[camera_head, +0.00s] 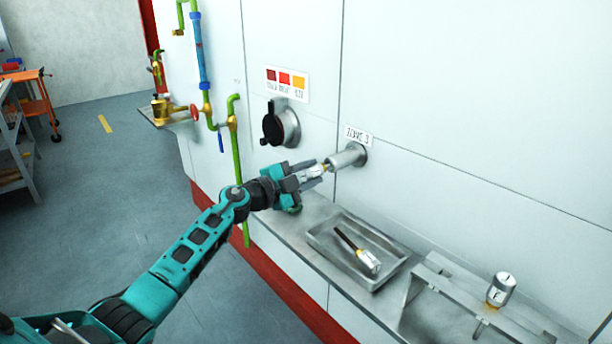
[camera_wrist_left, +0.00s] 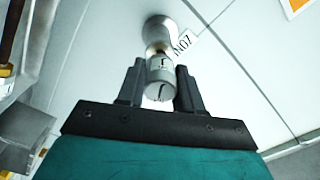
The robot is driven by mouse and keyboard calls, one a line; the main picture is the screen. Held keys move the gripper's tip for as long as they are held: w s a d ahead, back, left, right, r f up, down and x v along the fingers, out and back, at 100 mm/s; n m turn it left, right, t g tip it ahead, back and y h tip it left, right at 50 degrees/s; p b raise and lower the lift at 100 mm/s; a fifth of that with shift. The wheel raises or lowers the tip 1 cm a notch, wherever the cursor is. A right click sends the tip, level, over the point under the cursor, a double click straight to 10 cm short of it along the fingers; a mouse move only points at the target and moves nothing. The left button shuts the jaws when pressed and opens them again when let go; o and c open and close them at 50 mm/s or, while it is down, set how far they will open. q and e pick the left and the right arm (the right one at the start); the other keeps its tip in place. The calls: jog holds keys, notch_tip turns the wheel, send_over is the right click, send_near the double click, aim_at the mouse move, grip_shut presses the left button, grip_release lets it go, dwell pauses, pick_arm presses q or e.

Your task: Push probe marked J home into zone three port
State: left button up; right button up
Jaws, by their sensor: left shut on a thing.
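My left gripper (camera_head: 308,173) is shut on a silver probe (camera_wrist_left: 161,82), and the probe also shows in the head view (camera_head: 314,171). Dark marks show on the probe's end, but I cannot read them surely. The zone 3 port (camera_head: 347,157) is a grey metal tube on the white wall, under a label (camera_head: 358,135) reading ZONE 3. The probe's brass front part is at the mouth of the port (camera_wrist_left: 158,30), roughly in line with it. How deep it sits in the port I cannot tell. My right gripper is not in view.
A metal tray (camera_head: 322,236) on the ledge holds another probe (camera_head: 368,262) with a dark rod. A metal rack (camera_head: 445,285) at right holds a marked probe (camera_head: 500,290). A black-capped round fitting (camera_head: 283,124) and green pipes (camera_head: 236,150) are left of the port.

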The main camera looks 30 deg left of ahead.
pick_arm(q)
jog(key=shift+w+d, duration=0.3)
jog(key=shift+w, duration=0.3)
jog(key=o, duration=1.1)
jog(key=shift+c, duration=0.2)
jog(key=v, duration=1.3)
